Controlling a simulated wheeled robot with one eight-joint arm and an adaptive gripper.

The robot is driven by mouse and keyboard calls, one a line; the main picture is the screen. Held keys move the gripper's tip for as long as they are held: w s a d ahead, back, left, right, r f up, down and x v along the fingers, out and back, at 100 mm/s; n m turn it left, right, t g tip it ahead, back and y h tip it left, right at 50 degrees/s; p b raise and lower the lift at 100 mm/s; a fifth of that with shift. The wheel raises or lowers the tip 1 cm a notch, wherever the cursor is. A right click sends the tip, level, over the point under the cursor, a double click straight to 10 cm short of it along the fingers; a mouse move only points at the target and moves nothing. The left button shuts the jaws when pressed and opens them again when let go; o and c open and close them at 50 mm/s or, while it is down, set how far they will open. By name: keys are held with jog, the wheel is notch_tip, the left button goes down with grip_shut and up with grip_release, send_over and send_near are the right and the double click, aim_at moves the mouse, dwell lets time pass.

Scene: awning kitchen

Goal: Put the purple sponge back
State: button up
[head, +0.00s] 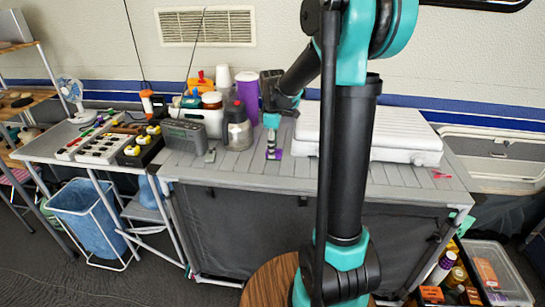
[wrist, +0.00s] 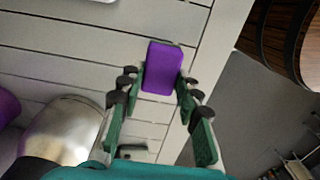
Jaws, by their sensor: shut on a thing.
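The purple sponge (wrist: 162,67) is a rounded purple block between the fingertips of my gripper (wrist: 160,88) in the wrist view. My gripper is shut on it, with one finger at each side. In the head view my gripper (head: 272,145) points down over the grey slatted table (head: 240,175), and the sponge (head: 273,155) shows as a small purple patch at its tips. The sponge is close to the table top; I cannot tell whether it touches it.
A white case (head: 410,150) lies right of my gripper, partly behind my arm. The table's front strip is mostly clear. A blue bin (head: 85,210) stands on the floor.

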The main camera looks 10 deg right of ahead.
jog(key=shift+f, duration=1.85)
jog(key=shift+f, duration=0.1)
jog(key=o, duration=1.1)
notch_tip(320, 180, up, 12)
jog(key=shift+f, duration=0.15)
jog(key=shift+s, duration=0.1)
jog(key=s+d+f+m, duration=0.1)
jog(key=s+f+m, duration=0.1)
jog(key=s, duration=0.1)
jog(key=s+f+m+t, duration=0.1)
jog(key=s+f+m, duration=0.1)
jog(key=s, duration=0.1)
jog(key=s+d+f+m, duration=0.1)
jog(key=s+f+m, duration=0.1)
jog(key=s, duration=0.1)
jog(key=shift+s+d+f+t, duration=0.15)
jog(key=shift+s+d+t, duration=0.15)
jog(key=shift+t, duration=0.1)
jog(key=s+f+m, duration=0.2)
jog(key=s+f, duration=0.1)
jog(key=s, duration=0.1)
jog(key=s+d+f+m+t, duration=0.1)
jog(key=s+f+m, duration=0.2)
jog(key=s, duration=0.1)
jog(key=s+d+f+m+t, duration=0.1)
jog(key=s+f+m, duration=0.2)
jog(key=s, duration=0.1)
jog(key=shift+s, duration=0.2)
